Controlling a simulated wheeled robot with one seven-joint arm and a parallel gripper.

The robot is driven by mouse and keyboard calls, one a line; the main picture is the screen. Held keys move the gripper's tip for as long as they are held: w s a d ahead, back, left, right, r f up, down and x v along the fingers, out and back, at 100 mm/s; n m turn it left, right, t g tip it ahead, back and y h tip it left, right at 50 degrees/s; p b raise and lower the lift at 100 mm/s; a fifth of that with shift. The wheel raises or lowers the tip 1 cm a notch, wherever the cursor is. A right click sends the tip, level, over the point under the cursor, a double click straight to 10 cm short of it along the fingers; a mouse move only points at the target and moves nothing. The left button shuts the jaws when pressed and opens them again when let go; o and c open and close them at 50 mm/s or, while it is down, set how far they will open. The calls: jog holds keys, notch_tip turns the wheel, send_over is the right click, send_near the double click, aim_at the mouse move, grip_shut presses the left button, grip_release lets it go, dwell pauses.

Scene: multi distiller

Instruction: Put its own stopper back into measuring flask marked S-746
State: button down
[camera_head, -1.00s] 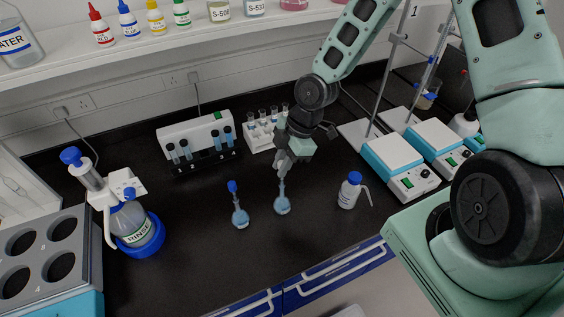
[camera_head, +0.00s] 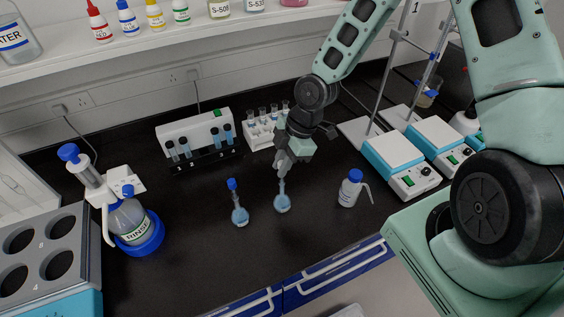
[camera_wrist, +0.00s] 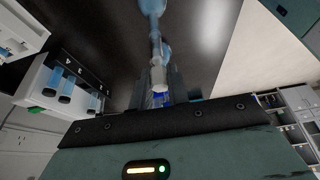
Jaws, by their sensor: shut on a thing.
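A measuring flask with a round blue-tinted bulb (camera_head: 282,204) stands on the black bench, its narrow neck pointing up at my gripper. My gripper (camera_head: 283,171) is directly above it, pointing down, its fingers shut on a blue stopper (camera_wrist: 165,97). In the wrist view the flask's neck (camera_wrist: 155,45) runs to a pale mouth right by the fingers. The stopper is at the mouth, mostly hidden by the fingers; I cannot tell how deep it sits. A second flask (camera_head: 240,215) with a blue stopper (camera_head: 232,184) stands to the left. I cannot read any S-746 mark.
A white squeeze bottle with a blue cap (camera_head: 350,189) stands close on the right. A cuvette rack (camera_head: 201,160) and a white vial rack (camera_head: 262,134) stand behind. A dispenser bottle (camera_head: 132,222) is at left, hotplates (camera_head: 393,150) at right. The front bench is clear.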

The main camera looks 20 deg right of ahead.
jog(key=shift+f+b, duration=0.35)
jog(key=shift+f, duration=0.25)
jog(key=c, duration=1.3)
grip_release()
jog(key=v, duration=1.7)
jog(key=shift+r, duration=0.3)
